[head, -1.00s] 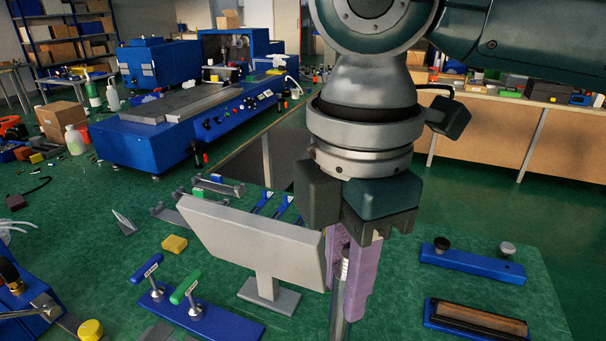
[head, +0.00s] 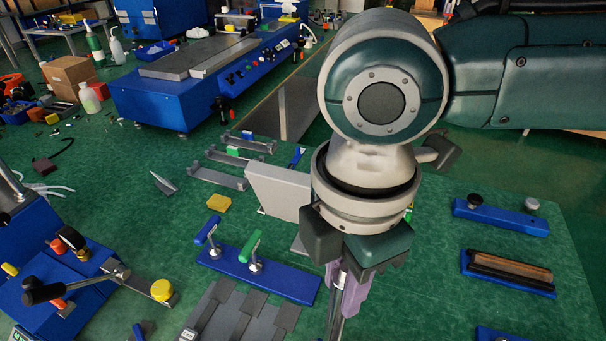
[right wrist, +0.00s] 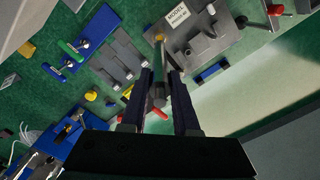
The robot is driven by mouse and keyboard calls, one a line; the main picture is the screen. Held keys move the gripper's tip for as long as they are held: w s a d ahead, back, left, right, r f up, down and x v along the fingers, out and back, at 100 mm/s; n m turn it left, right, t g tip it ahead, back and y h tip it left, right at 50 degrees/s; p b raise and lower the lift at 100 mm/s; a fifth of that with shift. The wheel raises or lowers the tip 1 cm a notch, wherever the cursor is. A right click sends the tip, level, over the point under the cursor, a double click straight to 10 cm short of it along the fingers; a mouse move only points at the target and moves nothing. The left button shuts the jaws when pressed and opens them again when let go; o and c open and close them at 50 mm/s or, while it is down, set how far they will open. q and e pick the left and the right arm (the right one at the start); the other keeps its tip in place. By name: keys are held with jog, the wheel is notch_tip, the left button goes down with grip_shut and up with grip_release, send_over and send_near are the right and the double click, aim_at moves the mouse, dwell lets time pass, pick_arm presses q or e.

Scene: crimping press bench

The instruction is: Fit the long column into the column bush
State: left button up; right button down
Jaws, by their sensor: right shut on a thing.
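My right gripper (head: 345,292) is shut on the long column (head: 334,318), a slim metal rod that hangs down below its purple fingers and leaves the head view at the bottom. In the right wrist view the gripper's two dark fingers (right wrist: 163,100) close on the column (right wrist: 159,72), which points away from the camera toward a grey base plate (right wrist: 183,22) with a label. I cannot make out the column bush for certain, nor whether the column's far end touches anything. My left gripper is not in view.
A blue holder with green and blue T-handles (head: 258,268) and grey slotted plates (head: 232,314) lie left of the column. A grey upright panel (head: 278,190) stands behind. Blue trays (head: 502,215) lie at right.

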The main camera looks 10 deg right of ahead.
aim_at(337, 308)
jog(key=shift+r, duration=0.1)
jog(key=shift+p, duration=0.3)
jog(key=shift+a+f+b, duration=0.1)
jog(key=shift+f+b, duration=2)
jog(key=shift+f, duration=0.85)
jog(key=shift+p, duration=0.7)
jog(key=shift+f+b, duration=1.05)
jog(key=shift+f, duration=0.55)
jog(key=c, duration=0.6)
grip_release()
notch_tip(337, 308, up, 10)
